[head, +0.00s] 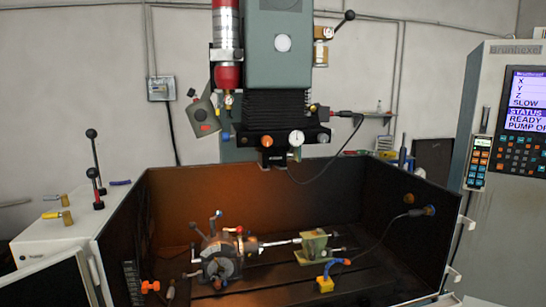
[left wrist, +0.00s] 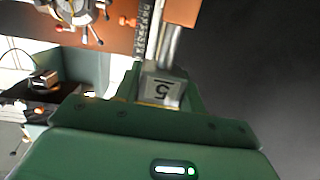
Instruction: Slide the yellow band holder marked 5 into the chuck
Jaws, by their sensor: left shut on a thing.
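My left gripper (left wrist: 158,94) is shut on a holder (left wrist: 163,88) in the left wrist view. The holder's pale face bears a black 5, turned in the picture, with a thin yellow line at its lower edge. A silvery shank extends up from it. The indexing chuck (head: 221,264) is a grey round body with several ball-ended levers, on the machine bed in the head view. It also shows at the top left of the left wrist view (left wrist: 85,10), apart from the holder. Neither gripper shows in the head view.
Dark enclosure walls (head: 270,200) surround the bed. A greenish tailstock-like block (head: 313,247) stands right of the chuck, and a blue-and-yellow hose fitting (head: 326,280) is in front of it. The machine head (head: 281,100) hangs above. An orange knob (head: 150,286) is at front left.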

